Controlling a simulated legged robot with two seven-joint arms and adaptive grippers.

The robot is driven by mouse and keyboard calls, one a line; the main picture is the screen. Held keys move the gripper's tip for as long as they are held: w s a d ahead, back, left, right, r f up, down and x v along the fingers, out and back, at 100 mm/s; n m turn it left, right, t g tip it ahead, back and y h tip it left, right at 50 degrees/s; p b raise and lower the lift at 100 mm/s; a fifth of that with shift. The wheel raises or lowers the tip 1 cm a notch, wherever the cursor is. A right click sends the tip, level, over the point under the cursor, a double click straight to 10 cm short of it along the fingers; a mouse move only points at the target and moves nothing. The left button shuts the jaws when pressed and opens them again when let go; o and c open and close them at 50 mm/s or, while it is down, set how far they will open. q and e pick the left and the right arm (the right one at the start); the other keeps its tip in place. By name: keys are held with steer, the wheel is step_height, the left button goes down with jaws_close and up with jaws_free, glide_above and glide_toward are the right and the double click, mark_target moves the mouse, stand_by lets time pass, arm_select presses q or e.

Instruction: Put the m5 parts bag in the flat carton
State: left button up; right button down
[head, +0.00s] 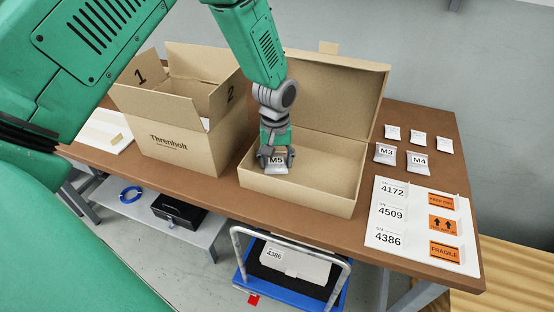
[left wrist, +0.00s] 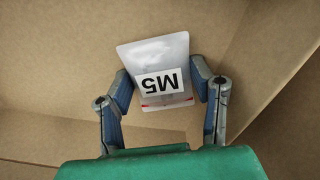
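The M5 parts bag (head: 277,161) is a small pale bag with a black-on-white M5 label. My left gripper (head: 277,152) points down with its fingers on both sides of the bag, shut on it. The left wrist view shows the bag (left wrist: 158,80) between the two fingers (left wrist: 160,78), with cardboard behind it. The flat carton (head: 300,190) is an open brown box with its lid raised at the back. The gripper and bag are at the left part of its opening; whether the bag touches the floor I cannot tell. My right gripper is not in view.
A tall open carton marked Threnholt (head: 178,145) stands left of the flat carton. To the right lie the M3 bag (head: 386,153), the M4 bag (head: 417,161), several small bags (head: 418,137) and a white label sheet (head: 405,225). A blue cart (head: 290,282) stands below the table's front edge.

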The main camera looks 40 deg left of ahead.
mark_target(274, 160)
arm_select(q)
steer(key=shift+o, duration=0.7)
steer(key=shift+a, duration=0.1)
steer(key=shift+a+f, duration=0.1)
steer(key=shift+a, duration=0.15)
steer(key=shift+a+r, duration=0.1)
steer(key=shift+r, duration=0.3)
step_height(274, 160, up, 12)
steer(key=p, duration=0.2)
steer(key=shift+f, duration=0.25)
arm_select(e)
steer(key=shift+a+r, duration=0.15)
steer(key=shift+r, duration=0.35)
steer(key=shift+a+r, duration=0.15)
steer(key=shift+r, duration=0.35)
arm_select(q)
steer(key=shift+d, duration=0.2)
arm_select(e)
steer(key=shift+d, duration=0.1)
